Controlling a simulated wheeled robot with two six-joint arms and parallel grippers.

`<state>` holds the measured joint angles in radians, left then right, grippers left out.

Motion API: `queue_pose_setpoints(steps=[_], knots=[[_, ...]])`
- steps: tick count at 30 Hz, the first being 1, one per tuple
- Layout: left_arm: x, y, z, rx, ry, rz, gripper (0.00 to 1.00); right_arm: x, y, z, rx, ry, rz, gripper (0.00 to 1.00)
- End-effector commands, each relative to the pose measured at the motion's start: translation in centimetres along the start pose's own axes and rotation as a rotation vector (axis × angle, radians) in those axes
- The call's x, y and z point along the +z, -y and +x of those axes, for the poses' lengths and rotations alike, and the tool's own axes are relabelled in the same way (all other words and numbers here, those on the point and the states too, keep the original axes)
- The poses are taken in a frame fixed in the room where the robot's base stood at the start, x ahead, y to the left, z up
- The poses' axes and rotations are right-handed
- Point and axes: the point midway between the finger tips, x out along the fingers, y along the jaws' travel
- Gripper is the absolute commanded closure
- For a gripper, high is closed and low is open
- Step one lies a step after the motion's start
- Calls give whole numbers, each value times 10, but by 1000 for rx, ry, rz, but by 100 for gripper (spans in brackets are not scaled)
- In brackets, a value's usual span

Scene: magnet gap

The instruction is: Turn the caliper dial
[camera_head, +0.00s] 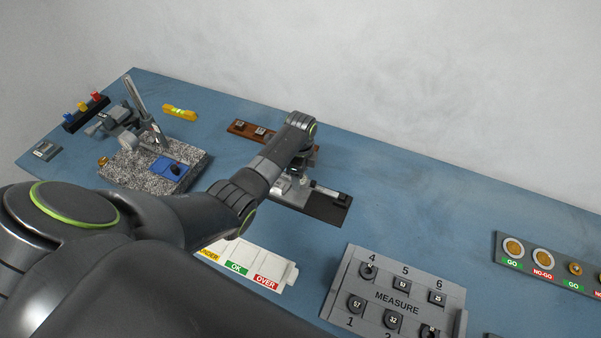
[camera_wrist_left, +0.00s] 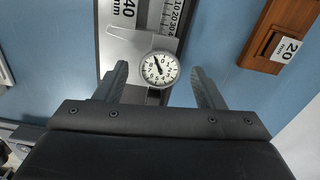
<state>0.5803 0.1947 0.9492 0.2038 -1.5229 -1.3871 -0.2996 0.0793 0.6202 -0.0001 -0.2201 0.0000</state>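The caliper dial (camera_wrist_left: 158,69) is a round white face with a dark needle, on the grey caliper body (camera_wrist_left: 128,48) in the left wrist view. My left gripper (camera_wrist_left: 160,74) is open, with one finger on each side of the dial and visible space between each finger and its rim. In the head view the caliper (camera_head: 326,191) lies on a dark base (camera_head: 326,211), and my left wrist hangs over its left part. The dial cannot be made out there. My right gripper is in neither view.
A wooden block rack (camera_head: 239,128) lies behind the caliper; its block marked 20 (camera_wrist_left: 287,49) shows in the wrist view. A granite stand (camera_head: 135,170) is to the left. A grey MEASURE tray (camera_head: 345,285) and an OK/OVER tray (camera_head: 288,282) are in front.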

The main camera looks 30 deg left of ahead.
Motion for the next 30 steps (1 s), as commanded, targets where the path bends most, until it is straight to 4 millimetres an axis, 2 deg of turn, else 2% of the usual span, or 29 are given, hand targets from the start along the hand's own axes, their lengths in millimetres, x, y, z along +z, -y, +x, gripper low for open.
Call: queue_pose_setpoints(steps=[8, 14, 23, 30], knots=[[0, 0, -2, 0, 0, 0, 37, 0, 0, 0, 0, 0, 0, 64], [0, 1, -21, -3, -1, 0, 37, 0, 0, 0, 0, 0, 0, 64], [0, 1, -80, -6, 0, 0, 37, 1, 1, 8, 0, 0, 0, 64], [0, 2, -140, -6, 1, 1, 37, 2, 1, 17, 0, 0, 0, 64]])
